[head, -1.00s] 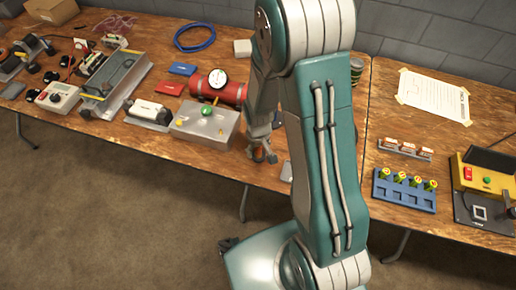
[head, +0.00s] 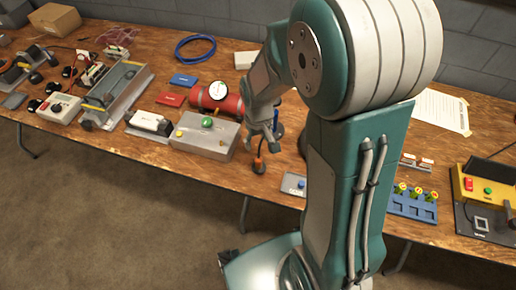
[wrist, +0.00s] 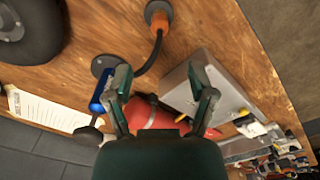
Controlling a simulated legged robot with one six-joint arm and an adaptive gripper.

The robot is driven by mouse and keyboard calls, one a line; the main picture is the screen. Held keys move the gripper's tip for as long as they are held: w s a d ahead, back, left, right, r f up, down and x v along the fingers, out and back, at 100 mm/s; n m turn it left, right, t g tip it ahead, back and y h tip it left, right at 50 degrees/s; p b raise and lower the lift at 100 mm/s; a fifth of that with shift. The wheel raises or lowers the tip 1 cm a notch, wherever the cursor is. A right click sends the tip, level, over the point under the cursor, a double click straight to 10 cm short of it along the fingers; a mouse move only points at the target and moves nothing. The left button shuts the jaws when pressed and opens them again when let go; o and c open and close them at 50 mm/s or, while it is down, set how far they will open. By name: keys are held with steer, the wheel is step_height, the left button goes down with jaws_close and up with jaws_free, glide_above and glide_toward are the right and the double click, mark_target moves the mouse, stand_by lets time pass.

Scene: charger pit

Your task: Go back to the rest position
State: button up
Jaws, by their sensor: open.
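My gripper (head: 262,142) is open and empty above the wooden table, just right of a grey metal box with a green button (head: 206,142). In the wrist view, my gripper (wrist: 162,88) shows its two fingers spread apart with nothing between the tips. An orange plug-like end on a dark cable (wrist: 158,18) stands on the table beyond the fingers; it also shows below my gripper in the head view (head: 258,164). A blue-handled tool (wrist: 101,98) appears left of the left finger; I cannot tell its distance from it.
A red cylinder with a gauge (head: 232,105) lies behind the box. My arm partly hides a blue tray (head: 412,208). A yellow device (head: 470,190) stands at right. Brown floor lies in front.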

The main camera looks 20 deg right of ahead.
steer(key=shift+r, duration=0.45)
steer(key=s+r+m+t, duration=0.1)
steer(key=s+r+t, duration=0.1)
steer(key=s+r, duration=0.5)
steer(key=s+r+t, duration=0.3)
steer(key=s+r, duration=0.4)
steer(key=r, duration=0.6)
steer(key=shift+s+m+t, duration=0.15)
steer(key=shift+m+t, duration=0.15)
steer(key=shift+m, duration=0.1)
